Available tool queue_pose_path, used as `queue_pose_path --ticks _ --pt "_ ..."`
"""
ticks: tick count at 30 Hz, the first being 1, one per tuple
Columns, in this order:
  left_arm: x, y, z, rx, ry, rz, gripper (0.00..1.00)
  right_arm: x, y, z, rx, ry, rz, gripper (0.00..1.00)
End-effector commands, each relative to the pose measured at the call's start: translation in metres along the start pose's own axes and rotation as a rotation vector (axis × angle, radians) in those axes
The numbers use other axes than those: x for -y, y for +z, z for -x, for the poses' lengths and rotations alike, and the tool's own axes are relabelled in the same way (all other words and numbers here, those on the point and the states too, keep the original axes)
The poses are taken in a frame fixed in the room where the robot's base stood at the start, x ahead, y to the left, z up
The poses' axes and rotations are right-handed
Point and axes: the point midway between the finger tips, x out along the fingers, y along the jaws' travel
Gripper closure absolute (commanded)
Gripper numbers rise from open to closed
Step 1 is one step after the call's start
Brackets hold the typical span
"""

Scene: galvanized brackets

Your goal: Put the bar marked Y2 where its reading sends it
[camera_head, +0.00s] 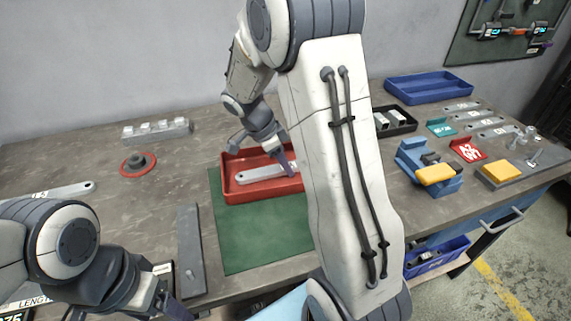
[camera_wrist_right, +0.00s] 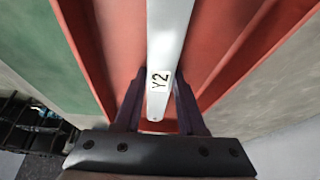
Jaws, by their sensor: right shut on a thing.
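The bar marked Y2 (camera_wrist_right: 163,45) is a long pale metal bar with a white Y2 label, seen clearly in the right wrist view. In the head view the bar (camera_head: 258,174) lies along the inside of the red tray (camera_head: 240,199). My right gripper (camera_head: 287,165) reaches down into the tray at the bar's right end. In the wrist view the right gripper (camera_wrist_right: 160,112) is shut on the bar, one finger on each side near the label. My left gripper (camera_head: 168,306) is low at the left, partly cut off and seen too poorly to judge its jaws.
A green mat (camera_head: 250,238) lies under the red tray. A blue tray (camera_head: 430,88), a black tray (camera_head: 404,126), a blue fixture (camera_head: 428,171) and several bars stand at right. A grey rail (camera_head: 189,247) and red disc (camera_head: 133,170) are at left. My right arm hides the middle.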

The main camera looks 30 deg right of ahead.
Motion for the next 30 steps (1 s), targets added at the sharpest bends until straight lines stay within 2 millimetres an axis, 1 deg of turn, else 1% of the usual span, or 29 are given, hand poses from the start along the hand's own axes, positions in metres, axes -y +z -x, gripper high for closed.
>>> queue_pose_path --ticks 1,6,8,9,11,12,23,26,29,30 --pt "0.0 0.0 -0.005 0.0 0.0 0.0 0.26 -0.003 0.005 -0.011 0.005 0.011 0.005 1.0" --pt "0.001 0.001 -0.011 0.0 0.0 0.0 0.26 -0.004 0.007 -0.015 0.006 0.013 0.004 1.0" --pt "0.001 0.001 -0.01 0.0 0.0 0.0 0.26 -0.004 0.007 -0.015 0.007 0.013 0.004 1.0" --pt "0.001 0.001 -0.01 0.0 0.0 0.0 0.26 -0.004 0.007 -0.015 0.007 0.014 0.003 0.57" --pt "0.001 0.001 -0.01 0.0 0.0 0.0 0.26 -0.004 0.007 -0.016 0.008 0.015 0.003 0.34" --pt "0.001 0.001 -0.01 0.0 0.0 0.0 0.26 -0.004 0.007 -0.016 0.008 0.015 0.002 0.31" --pt "0.001 0.001 -0.009 0.0 0.0 0.0 0.26 -0.004 0.008 -0.014 0.009 0.015 0.004 0.31" --pt "0.0 0.0 -0.001 0.0 0.0 0.0 0.26 -0.004 0.005 -0.008 0.008 0.016 0.004 0.31" --pt "-0.001 -0.001 0.013 0.0 0.0 0.0 0.26 -0.004 0.001 0.003 0.008 0.016 0.005 0.31" --pt "0.0 -0.001 0.006 -0.001 0.0 0.0 0.26 -0.003 0.004 0.008 0.007 0.01 0.005 0.31"
